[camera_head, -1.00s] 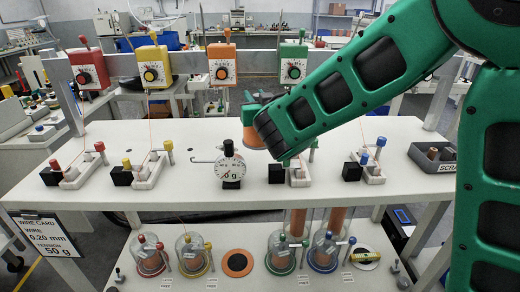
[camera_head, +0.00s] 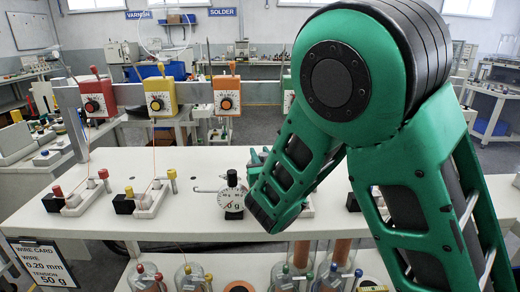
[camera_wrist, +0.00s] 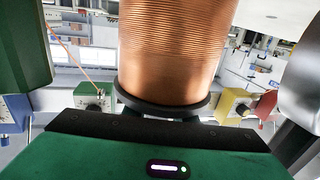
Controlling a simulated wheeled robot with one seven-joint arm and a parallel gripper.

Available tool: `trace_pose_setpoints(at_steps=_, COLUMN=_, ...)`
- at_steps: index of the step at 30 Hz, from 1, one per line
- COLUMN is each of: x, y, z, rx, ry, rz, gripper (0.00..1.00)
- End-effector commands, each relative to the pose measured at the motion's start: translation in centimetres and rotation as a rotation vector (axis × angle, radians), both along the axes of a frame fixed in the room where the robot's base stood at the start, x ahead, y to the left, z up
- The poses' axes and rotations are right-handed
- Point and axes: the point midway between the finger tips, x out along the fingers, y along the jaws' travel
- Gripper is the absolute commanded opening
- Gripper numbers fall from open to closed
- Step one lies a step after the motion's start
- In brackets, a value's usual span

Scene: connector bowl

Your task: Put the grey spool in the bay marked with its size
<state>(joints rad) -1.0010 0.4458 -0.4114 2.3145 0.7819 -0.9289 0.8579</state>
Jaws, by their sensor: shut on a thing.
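In the wrist view, a large copper-wound spool (camera_wrist: 175,50) with a dark grey flange (camera_wrist: 160,107) fills the middle, between the jaws of my gripper (camera_wrist: 172,70). My gripper is shut on it. In the head view my green arm hides the gripper's jaws and the spool, above the bench's middle. On the lower shelf (camera_head: 225,262) stand clear domes with red (camera_head: 146,280), yellow (camera_head: 190,280), green (camera_head: 284,280) and blue (camera_head: 328,280) knobs. Their small labels cannot be read. The wire card (camera_head: 42,264) at lower left reads 0.20 mm and 50 g.
A white dial gauge (camera_head: 231,198) stands on the bench (camera_head: 180,165) close to my arm. Red (camera_head: 97,98), yellow (camera_head: 158,97) and orange (camera_head: 227,96) tensioners hang on the rail above. Small clamp blocks (camera_head: 78,197) line the front edge. My arm covers the right side.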

Motion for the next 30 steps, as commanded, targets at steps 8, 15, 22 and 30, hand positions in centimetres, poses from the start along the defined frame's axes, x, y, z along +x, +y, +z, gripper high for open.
trace_pose_setpoints(at_steps=8, x=0.04, y=0.05, z=-0.47, rx=0.0, ry=-0.006, rz=0.002, gripper=0.0)
trace_pose_setpoints(at_steps=15, x=0.04, y=0.06, z=-0.57, rx=0.0, ry=-0.006, rz=0.002, gripper=0.0)
trace_pose_setpoints(at_steps=22, x=-0.02, y=0.06, z=-0.8, rx=0.0, ry=-0.001, rz=0.002, gripper=0.43)
trace_pose_setpoints(at_steps=30, x=-0.17, y=0.01, z=-0.68, rx=0.0, ry=-0.001, rz=0.002, gripper=0.43)
